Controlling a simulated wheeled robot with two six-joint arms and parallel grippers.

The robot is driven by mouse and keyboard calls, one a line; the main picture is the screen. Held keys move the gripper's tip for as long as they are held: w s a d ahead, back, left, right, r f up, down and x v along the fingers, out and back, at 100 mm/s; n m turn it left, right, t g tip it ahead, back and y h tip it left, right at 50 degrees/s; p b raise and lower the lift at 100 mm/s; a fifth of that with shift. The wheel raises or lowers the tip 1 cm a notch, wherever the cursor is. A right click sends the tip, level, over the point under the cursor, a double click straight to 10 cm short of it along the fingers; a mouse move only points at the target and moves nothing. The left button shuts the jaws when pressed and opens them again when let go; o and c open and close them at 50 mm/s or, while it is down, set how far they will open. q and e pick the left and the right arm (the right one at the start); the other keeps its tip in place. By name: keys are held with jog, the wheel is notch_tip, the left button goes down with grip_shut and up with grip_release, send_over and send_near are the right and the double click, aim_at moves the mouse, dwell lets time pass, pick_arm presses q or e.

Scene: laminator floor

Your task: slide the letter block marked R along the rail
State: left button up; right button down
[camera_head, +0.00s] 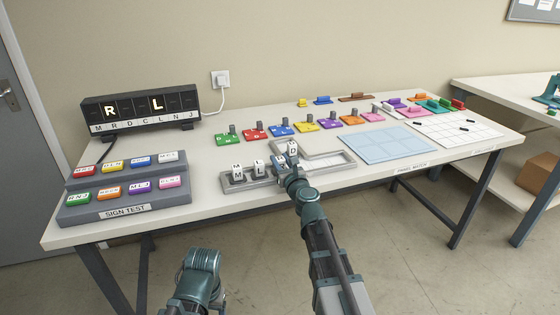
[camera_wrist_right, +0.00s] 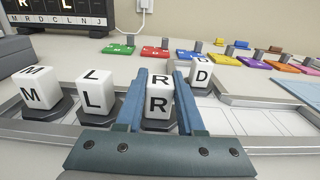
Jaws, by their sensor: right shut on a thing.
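The white letter block marked R (camera_wrist_right: 159,104) stands upright on a dark base between the two blue fingers of my right gripper (camera_wrist_right: 160,98), which is shut on it. In the head view the right gripper (camera_head: 287,168) is at the grey rail (camera_head: 264,184) and largely hides the R block. Blocks marked L (camera_wrist_right: 96,90) and M (camera_wrist_right: 42,87) stand to its left in the wrist view. My left gripper does not show; only a part of my left arm shows at the bottom.
A black sign (camera_head: 140,108) has R and L lit. A grey panel marked SIGN TEST (camera_head: 125,207) holds colored letter buttons at the left. A row of colored letter plates (camera_head: 281,129) lies behind the rail. A light blue mat (camera_head: 387,146) lies to the right.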

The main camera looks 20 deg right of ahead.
jog(key=shift+c, duration=2.2)
grip_release()
